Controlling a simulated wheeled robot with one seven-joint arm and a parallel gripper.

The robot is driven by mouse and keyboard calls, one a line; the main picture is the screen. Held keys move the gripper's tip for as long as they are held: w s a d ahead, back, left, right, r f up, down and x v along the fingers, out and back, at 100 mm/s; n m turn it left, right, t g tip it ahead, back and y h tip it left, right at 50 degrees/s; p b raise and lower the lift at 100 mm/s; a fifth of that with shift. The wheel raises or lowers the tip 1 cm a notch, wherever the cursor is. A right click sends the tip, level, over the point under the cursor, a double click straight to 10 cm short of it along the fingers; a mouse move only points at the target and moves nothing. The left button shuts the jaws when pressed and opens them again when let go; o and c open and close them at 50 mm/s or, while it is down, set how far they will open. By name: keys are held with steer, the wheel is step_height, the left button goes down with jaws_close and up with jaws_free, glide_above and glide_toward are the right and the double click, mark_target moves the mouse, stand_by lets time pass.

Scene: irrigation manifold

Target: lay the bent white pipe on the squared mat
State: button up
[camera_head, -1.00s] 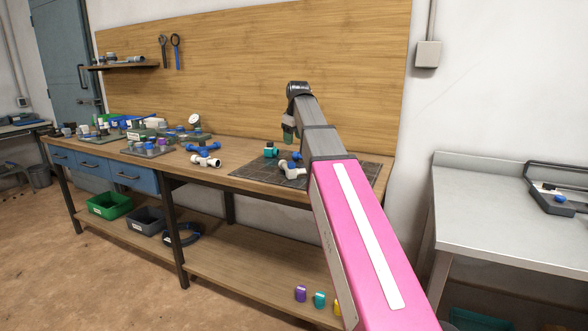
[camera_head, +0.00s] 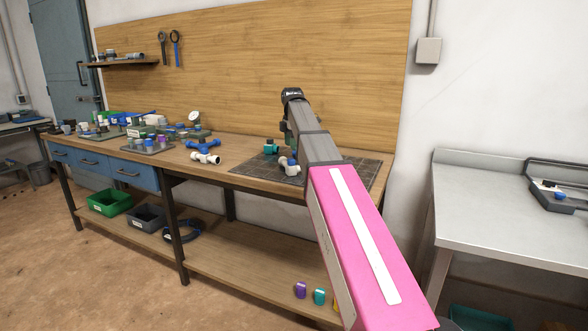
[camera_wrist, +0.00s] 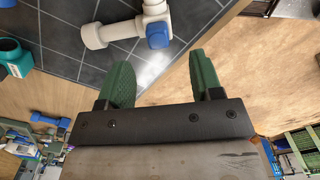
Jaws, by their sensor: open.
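A bent white pipe with a blue cap (camera_head: 289,168) lies on the dark squared mat (camera_head: 250,172), partly hidden by my arm in the head view. In the wrist view the white pipe (camera_wrist: 110,33) lies on the mat (camera_wrist: 62,62), near its edge and past my fingertips. My gripper (camera_wrist: 160,62) is open, with two green fingers apart and nothing between them.
A teal fitting (camera_head: 271,147) stands on the mat, left of the pipe. Another white fitting (camera_head: 206,158) and a blue one (camera_head: 202,146) lie on the bench to the left. Trays of parts crowd the bench's left end. A wooden board (camera_head: 230,70) rises behind.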

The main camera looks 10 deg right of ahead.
mark_target(294, 159)
steer(key=f, duration=0.7)
steer(key=shift+w+d+f, duration=0.1)
steer(key=shift+w+d, duration=0.15)
jaws_close()
